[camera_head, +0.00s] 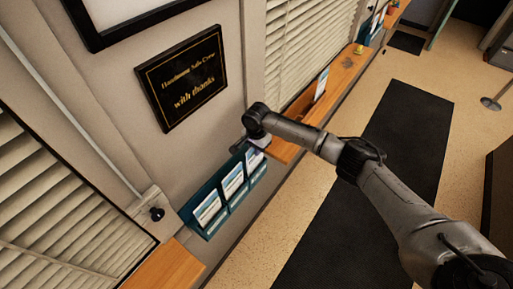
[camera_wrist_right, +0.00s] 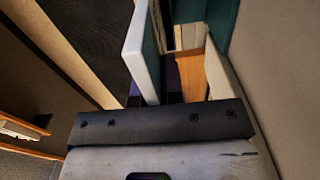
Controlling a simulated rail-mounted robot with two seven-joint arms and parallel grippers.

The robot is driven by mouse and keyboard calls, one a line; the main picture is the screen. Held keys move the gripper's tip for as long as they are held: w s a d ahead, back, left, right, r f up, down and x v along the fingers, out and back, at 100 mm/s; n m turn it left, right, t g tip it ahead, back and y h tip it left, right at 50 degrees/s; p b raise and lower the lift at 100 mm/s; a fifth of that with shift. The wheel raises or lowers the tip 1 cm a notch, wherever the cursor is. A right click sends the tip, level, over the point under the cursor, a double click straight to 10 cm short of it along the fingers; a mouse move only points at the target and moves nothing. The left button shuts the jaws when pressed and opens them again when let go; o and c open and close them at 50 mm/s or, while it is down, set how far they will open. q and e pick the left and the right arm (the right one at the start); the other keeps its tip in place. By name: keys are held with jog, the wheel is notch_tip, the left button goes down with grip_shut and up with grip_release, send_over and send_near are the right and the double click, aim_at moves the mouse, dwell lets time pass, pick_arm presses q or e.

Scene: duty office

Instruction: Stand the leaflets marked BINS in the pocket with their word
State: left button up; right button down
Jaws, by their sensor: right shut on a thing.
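A teal leaflet rack (camera_head: 213,229) is on the wall below the plaque, with pockets in a row. White and blue leaflets stand in it, such as one at the left (camera_head: 207,208) and one in the middle (camera_head: 233,182). My right gripper (camera_head: 247,143) is at the rack's far right end, shut on a leaflet (camera_head: 254,158) partly hidden by the gripper. In the right wrist view the held leaflet (camera_wrist_right: 140,50) is a pale upright slab, with teal rack wall (camera_wrist_right: 221,25) beside it. The printed words are too small to read. My left gripper is not in view.
A wooden ledge (camera_head: 290,135) runs along the wall beyond the rack; another leaflet (camera_head: 321,84) stands on it and a small yellow item (camera_head: 358,49) lies further along. A black plaque (camera_head: 182,78) hangs above. A dark floor mat (camera_head: 395,150) lies to the right.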

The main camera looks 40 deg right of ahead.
jog(key=c, duration=1.2)
grip_release()
jog(key=shift+o, duration=0.2)
jog(key=shift+r, duration=0.1)
notch_tip(320, 180, up, 12)
jog(key=shift+f+b, duration=0.1)
jog(key=shift+b, duration=0.85)
jog(key=shift+r, duration=0.95)
